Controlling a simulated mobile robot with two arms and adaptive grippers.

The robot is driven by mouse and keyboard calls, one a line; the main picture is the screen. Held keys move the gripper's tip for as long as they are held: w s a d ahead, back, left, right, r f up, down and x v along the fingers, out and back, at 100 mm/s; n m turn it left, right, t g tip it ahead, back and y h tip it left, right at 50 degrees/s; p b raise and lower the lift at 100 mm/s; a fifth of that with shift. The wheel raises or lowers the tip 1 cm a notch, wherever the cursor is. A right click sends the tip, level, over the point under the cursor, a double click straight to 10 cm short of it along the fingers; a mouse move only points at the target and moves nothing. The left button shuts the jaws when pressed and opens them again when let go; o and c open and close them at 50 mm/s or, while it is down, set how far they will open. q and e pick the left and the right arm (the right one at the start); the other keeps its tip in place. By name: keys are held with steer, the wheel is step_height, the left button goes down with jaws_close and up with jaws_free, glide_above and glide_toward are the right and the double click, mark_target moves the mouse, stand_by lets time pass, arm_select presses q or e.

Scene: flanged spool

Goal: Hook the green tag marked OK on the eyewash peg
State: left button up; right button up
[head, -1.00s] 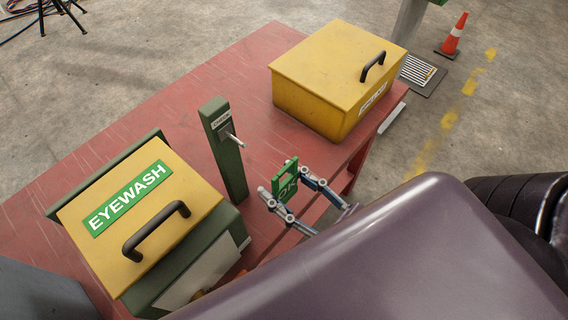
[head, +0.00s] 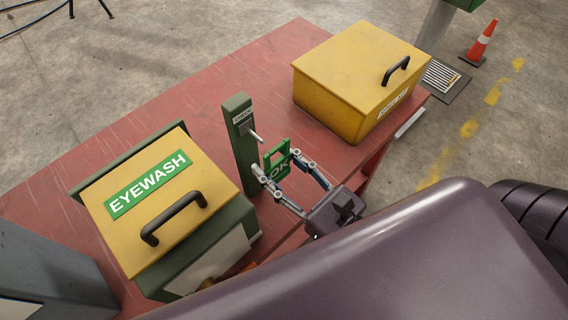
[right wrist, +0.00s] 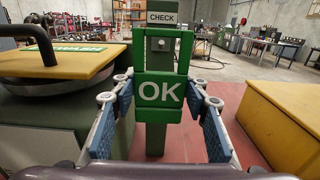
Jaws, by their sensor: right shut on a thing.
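The green tag marked OK (head: 278,168) is upright between the fingers of my right gripper (head: 276,166), which is shut on its sides. In the right wrist view the tag (right wrist: 160,92) faces me, with an open loop above its lettering. The peg (head: 256,136) is a short metal pin on a green post (head: 243,150) with a CHECK label. In the right wrist view the peg's end (right wrist: 161,45) shows inside the loop's opening. In the head view the tag is just in front of and below the peg; I cannot tell whether they touch. My left gripper is out of view.
The yellow EYEWASH box (head: 160,200) with a black handle stands left of the post. Another yellow box (head: 358,80) stands to the right, at the back. Both are on the red table (head: 190,110). A traffic cone (head: 480,45) stands on the floor beyond.

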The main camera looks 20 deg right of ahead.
mark_target(248, 141)
steer(key=shift+p+x, duration=1.6)
steer(key=shift+x, duration=0.75)
steer(key=shift+w+a+f, duration=0.25)
steer(key=shift+w+f, duration=0.2)
steer(key=shift+w, duration=0.1)
steer(key=o, duration=1.1)
steer(key=shift+o, duration=0.2)
steer(key=v, duration=1.2)
